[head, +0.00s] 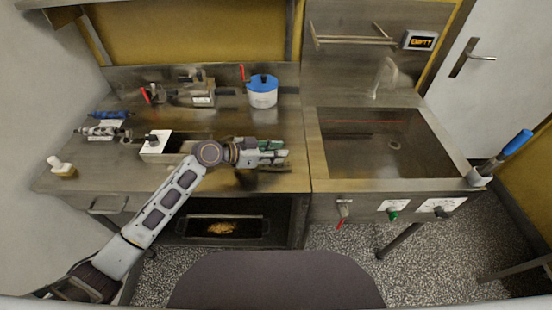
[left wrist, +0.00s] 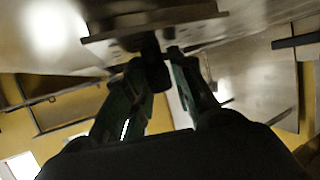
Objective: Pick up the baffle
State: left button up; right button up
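My left gripper (head: 272,152) is over the right part of the left counter, near its front. In the left wrist view a dark knob-like piece (left wrist: 155,68) is between the fingertips of my left gripper (left wrist: 157,60). Just beyond it is a flat metal bar or plate (left wrist: 150,22), which may be the baffle; I cannot tell for sure. The view is dark and blurred, so whether the fingers press on the knob is unclear. In the head view the gripper and arm hide this spot. My right gripper is not in view.
A white box with a black knob (head: 157,143) stands left of my left gripper. A blue-lidded pot (head: 262,92) and a metal device (head: 198,95) stand behind. A sink (head: 360,178) is at right. A tray (head: 222,226) sits below the counter.

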pick_arm(q)
grip_shut()
jog(key=shift+r, duration=0.1)
jog(key=shift+r, duration=4.95)
